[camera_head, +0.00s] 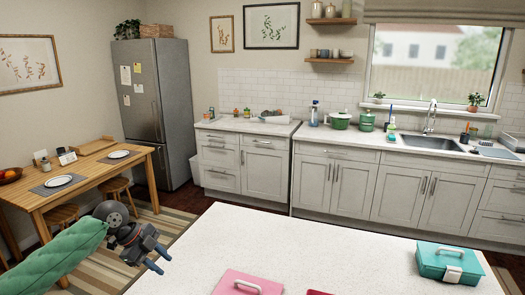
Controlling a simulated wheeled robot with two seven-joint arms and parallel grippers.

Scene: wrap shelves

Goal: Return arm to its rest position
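My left arm comes in from the lower left in a green sleeve-like cover. My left gripper (161,260) is held out beside the left edge of the white island counter (310,240). Its two blue-tipped fingers are apart and nothing shows between them. My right arm and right gripper are not in view.
On the island, a teal box (432,262) with a handle stands at the right. A pink box (228,283) and a bit of a red item (319,292) show at the front edge. A wooden dining table (98,177) with plates and stools stands at the left. The island's middle is clear.

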